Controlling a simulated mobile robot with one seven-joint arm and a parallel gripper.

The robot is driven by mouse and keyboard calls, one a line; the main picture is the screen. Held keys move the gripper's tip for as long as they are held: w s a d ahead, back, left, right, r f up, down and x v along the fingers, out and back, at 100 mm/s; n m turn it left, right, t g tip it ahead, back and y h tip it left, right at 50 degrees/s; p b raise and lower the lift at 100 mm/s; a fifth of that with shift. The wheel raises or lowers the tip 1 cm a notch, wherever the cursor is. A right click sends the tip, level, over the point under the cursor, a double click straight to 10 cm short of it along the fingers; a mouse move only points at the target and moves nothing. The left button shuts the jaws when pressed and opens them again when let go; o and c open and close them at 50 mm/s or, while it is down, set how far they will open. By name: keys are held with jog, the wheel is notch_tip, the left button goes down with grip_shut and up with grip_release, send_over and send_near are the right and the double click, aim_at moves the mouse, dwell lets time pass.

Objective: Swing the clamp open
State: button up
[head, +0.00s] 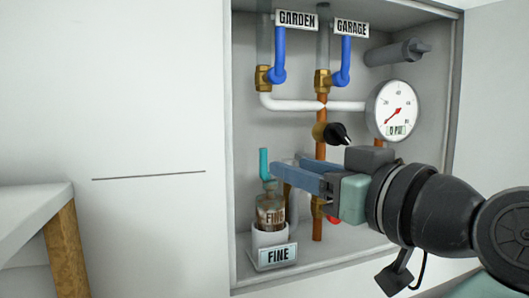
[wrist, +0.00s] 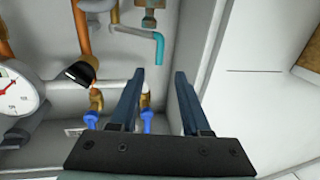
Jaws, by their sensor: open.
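My gripper (head: 286,164) reaches in from the right in the head view, its two blue fingers pointing left, apart and empty. I cannot identify a clamp with certainty. A grey cylindrical fitting (head: 394,53) sits on the cabinet's upper right wall, well away from the fingers. Below the fingertips a brown bottle (head: 270,214) stands in a white cup (head: 270,238) above a "FINE" plate.
The open cabinet holds copper pipes (head: 321,140), blue levers (head: 279,58) under "GARDEN" and "GARAGE" plates, a gauge (head: 392,110) and a black knob (head: 338,133). The cabinet's left edge is close to the fingers. A white bench (head: 35,205) stands at left.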

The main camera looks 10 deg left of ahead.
aim_at(266, 159)
jog(key=p+x, duration=0.1)
jog(key=x, duration=0.7)
jog(key=shift+p, duration=0.4)
jog(key=shift+x, duration=0.75)
jog(key=shift+f, duration=0.15)
grip_shut()
